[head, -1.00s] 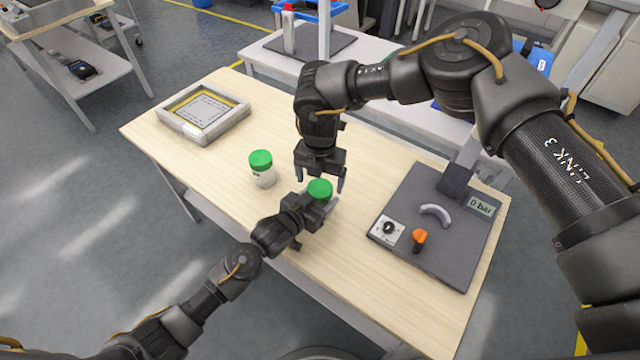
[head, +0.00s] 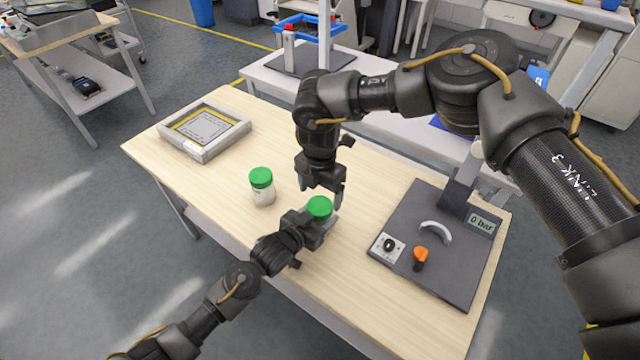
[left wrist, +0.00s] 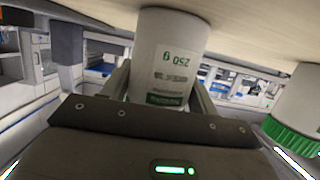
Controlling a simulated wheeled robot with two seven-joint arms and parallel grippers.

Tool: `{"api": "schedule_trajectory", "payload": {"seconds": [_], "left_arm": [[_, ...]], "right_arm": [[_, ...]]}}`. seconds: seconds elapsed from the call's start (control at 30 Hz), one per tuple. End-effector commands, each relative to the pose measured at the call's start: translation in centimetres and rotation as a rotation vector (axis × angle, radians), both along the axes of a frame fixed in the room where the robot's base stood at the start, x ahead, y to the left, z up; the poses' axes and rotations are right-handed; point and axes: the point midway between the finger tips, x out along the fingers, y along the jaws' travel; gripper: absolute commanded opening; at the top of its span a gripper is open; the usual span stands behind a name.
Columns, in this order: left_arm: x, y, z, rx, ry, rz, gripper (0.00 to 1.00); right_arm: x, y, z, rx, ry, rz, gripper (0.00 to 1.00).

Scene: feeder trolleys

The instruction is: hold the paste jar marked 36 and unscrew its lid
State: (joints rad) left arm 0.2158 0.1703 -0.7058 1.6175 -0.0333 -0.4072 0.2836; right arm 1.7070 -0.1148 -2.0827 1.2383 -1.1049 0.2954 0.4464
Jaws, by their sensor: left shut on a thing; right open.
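A white jar with a green lid (head: 319,207) is held in my left gripper (head: 318,222). The left wrist view, upside down, shows its white body (left wrist: 170,50) between the fingers; its lid is hidden there. The label shows a weight and small print; I cannot read a 36. My right gripper (head: 321,196) is open, pointing down just above and behind the green lid. Whether its fingers touch the lid is unclear. A second white jar with a green lid (head: 262,188) stands upright to the left, also visible in the left wrist view (left wrist: 300,110).
The wooden table (head: 225,190) carries a framed tray (head: 203,157) at the far left. A dark device plate with an orange knob (head: 421,254) and a pressure display lies at the right. Another bench (head: 375,70) stands behind. Table around the jars is mostly clear.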

Motion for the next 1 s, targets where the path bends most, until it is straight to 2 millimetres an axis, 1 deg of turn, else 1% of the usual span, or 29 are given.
{"api": "schedule_trajectory", "payload": {"seconds": [0.03, 0.1, 0.3, 0.47, 0.7, 1.0], "left_arm": [[0.0, 0.0, 0.0, 0.000, 0.000, 0.000, 0.00], [0.0, 0.0, 0.0, 0.000, 0.000, 0.000, 0.00], [0.0, 0.0, 0.0, 0.000, 0.000, 0.000, 0.00], [0.0, 0.0, 0.0, 0.000, 0.000, 0.000, 0.00], [0.0, 0.0, 0.0, 0.000, 0.000, 0.000, 0.00], [0.0, 0.0, 0.0, 0.000, 0.000, 0.000, 0.00]], "right_arm": [[0.0, 0.0, -0.9, -0.002, 0.000, -0.001, 0.82], [0.0, 0.0, -1.9, -0.002, 0.001, -0.001, 0.82], [0.0, 0.0, -4.1, -0.002, -0.001, 0.000, 0.82], [0.0, 0.0, -4.8, 0.000, -0.002, 0.001, 0.82], [0.1, 0.0, -4.8, 0.000, -0.001, 0.001, 0.82], [0.1, 0.0, -4.8, -0.001, -0.001, 0.001, 0.42]]}}
